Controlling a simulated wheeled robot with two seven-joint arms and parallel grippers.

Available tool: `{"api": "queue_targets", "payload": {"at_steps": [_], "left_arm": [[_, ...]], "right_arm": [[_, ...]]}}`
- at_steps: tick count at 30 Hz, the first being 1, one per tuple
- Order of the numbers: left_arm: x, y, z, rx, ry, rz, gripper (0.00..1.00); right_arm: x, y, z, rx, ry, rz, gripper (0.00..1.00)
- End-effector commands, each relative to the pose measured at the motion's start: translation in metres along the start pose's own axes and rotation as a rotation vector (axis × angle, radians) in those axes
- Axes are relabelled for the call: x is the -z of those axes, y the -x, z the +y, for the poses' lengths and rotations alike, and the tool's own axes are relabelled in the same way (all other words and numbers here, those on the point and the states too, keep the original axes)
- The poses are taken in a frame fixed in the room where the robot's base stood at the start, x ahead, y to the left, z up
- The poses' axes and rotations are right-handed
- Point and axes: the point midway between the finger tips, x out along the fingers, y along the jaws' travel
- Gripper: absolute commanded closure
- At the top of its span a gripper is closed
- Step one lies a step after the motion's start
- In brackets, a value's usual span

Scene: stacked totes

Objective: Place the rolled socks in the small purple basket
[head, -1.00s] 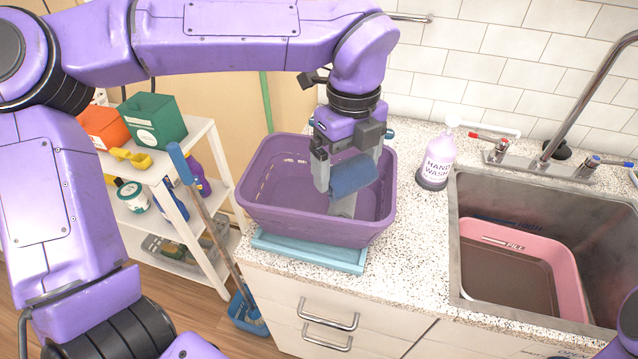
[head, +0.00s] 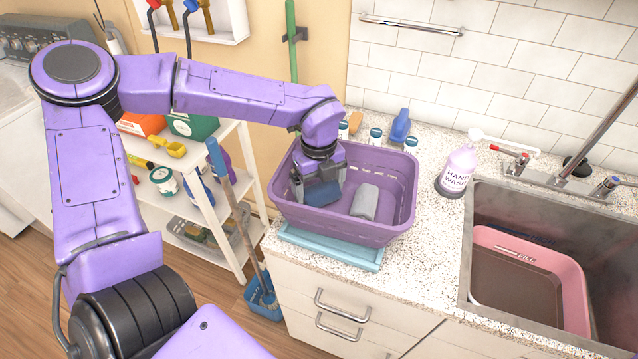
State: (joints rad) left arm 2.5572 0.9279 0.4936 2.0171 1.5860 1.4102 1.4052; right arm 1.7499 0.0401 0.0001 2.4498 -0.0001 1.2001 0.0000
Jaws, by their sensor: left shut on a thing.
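The small purple basket (head: 345,227) stands on a light blue tray on the counter. A grey rolled pair of socks (head: 365,202) lies in its right part, apart from my gripper. My left gripper (head: 318,186) is down inside the basket's left part, shut on a dark blue rolled pair of socks (head: 322,195). The basket's front wall hides the lower edge of the blue roll, so I cannot tell whether it touches the floor of the basket. My right gripper is not in view.
The light blue tray (head: 330,247) lies under the basket. A hand wash bottle (head: 456,172) and the sink (head: 540,215) with a pink tub (head: 530,250) are to the right. Small jars and a blue bottle (head: 401,126) stand behind. A white shelf (head: 200,207) is left.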

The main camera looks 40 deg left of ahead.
Motion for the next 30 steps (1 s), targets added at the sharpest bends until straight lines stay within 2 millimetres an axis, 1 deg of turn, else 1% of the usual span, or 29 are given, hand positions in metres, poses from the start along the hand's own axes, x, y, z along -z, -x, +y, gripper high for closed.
{"api": "queue_targets", "payload": {"at_steps": [5,6,12,14,16,20,24,27,30], "left_arm": [[0.0,-0.004,0.0,0.0,0.0,0.0,0.41],[0.0,-0.003,0.0,0.0,0.0,0.0,0.0],[0.0,-0.002,0.0,0.0,0.0,0.0,0.0],[0.0,0.003,0.0,0.0,0.0,0.0,0.0],[0.0,0.009,-0.001,0.002,0.002,-0.001,0.0],[0.0,0.038,-0.001,0.005,0.001,-0.004,0.0],[-0.001,0.076,-0.001,0.005,0.003,-0.004,0.0],[0.0,0.098,-0.001,0.003,0.001,-0.003,0.0],[0.0,0.112,-0.001,0.001,0.001,-0.002,0.0]], "right_arm": [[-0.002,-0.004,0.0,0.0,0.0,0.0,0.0],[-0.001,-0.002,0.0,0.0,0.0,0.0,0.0],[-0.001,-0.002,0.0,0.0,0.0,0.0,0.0],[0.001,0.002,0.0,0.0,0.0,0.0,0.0],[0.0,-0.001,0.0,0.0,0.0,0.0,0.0],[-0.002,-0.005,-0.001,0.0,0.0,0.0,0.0],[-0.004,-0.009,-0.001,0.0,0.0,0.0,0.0],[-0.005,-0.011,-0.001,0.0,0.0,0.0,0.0],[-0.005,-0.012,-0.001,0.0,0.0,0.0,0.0]]}}
